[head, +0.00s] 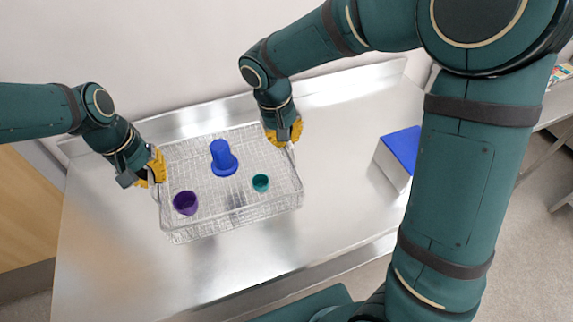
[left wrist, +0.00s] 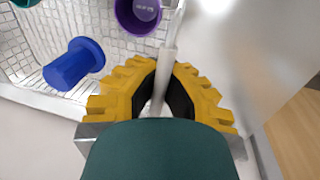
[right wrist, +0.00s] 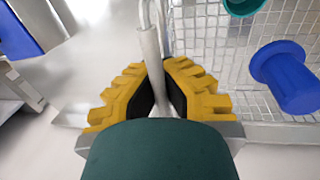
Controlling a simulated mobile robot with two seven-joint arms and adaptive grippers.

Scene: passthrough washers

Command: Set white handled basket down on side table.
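The white handled basket (head: 235,211) is a wire mesh tray with a handle at each end, seen level over the steel table (head: 110,255). I cannot tell whether it touches the top. It holds a blue flanged piece (head: 222,158), a purple cup (head: 186,203) and a teal cup (head: 261,183). My left gripper (head: 155,167) is shut on the basket's left handle, which also shows in the left wrist view (left wrist: 170,55). My right gripper (head: 288,132) is shut on the other handle, which shows in the right wrist view (right wrist: 148,55).
A white box with a blue top (head: 402,148) stands on the steel table to the right of the basket. A light grey table (head: 550,112) is partly visible at the far right, behind my right arm. The front of the steel table is clear.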

